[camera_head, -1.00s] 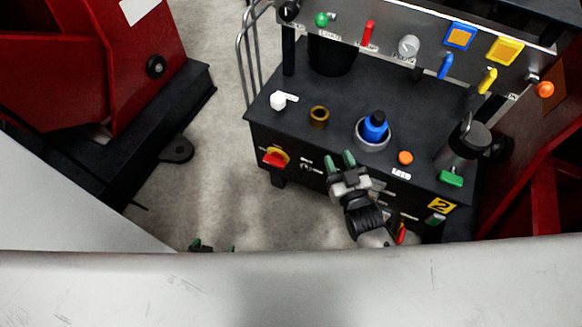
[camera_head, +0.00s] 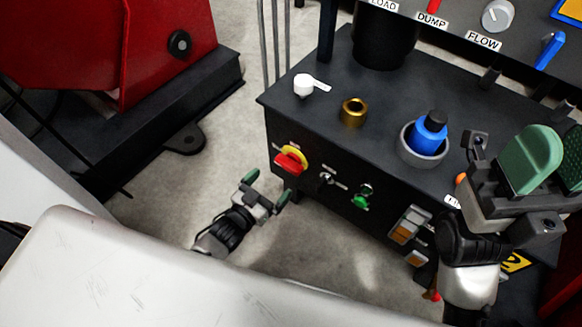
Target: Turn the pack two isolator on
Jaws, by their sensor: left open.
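A red rotary handle on a yellow plate (camera_head: 291,160) sits on the front face of the dark cabinet (camera_head: 330,115), near its left end. My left gripper (camera_head: 266,189) is open and empty, below and left of this handle and apart from it. My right gripper (camera_head: 552,162) is raised close to the camera, its green pads apart and nothing seen between them. It hides the cabinet's right end. Part of a yellow plate with a black mark (camera_head: 515,262) shows behind it. A small red part (camera_head: 432,295) shows beside my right arm; its shape is mostly hidden. I cannot read which pack the handle belongs to.
A toggle switch (camera_head: 326,179), a green button (camera_head: 363,196) and orange-and-white switches (camera_head: 408,226) line the front face. A blue knob in a grey ring (camera_head: 424,139), a brass ring (camera_head: 353,112) and a white lever (camera_head: 304,84) stand on top. Red machinery (camera_head: 150,50) is at left.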

